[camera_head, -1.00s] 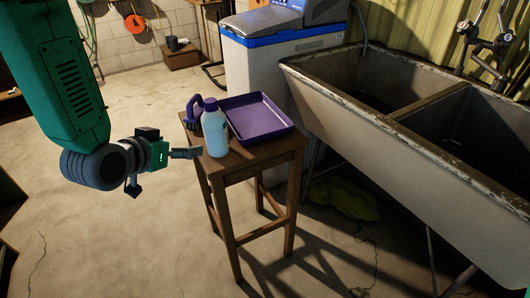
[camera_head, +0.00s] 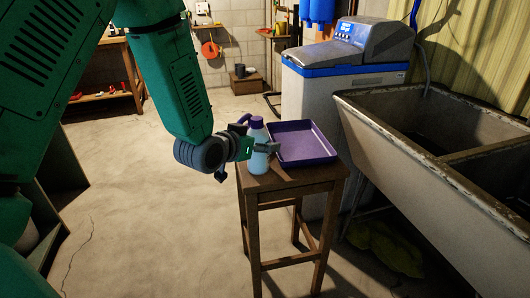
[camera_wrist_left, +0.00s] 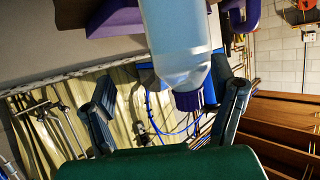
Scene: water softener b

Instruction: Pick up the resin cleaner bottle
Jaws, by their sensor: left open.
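The resin cleaner bottle (camera_head: 258,165), pale blue with a purple cap, stands upright on the small wooden stool near its left front side. My left gripper (camera_head: 262,146) is at the bottle's upper part, with a finger crossing in front of it. In the left wrist view the bottle (camera_wrist_left: 180,45) appears cap-down between the two spread fingers of the gripper (camera_wrist_left: 168,100). The fingers are open, with gaps visible on both sides of the bottle. My right gripper is not in view.
A purple tray (camera_head: 305,157) lies on the wooden stool (camera_head: 288,187) right of the bottle. A purple handled item (camera_head: 242,119) is partly hidden behind the bottle. A concrete sink (camera_head: 400,150) stands to the right, and a water softener (camera_head: 322,90) behind. Floor left of the stool is clear.

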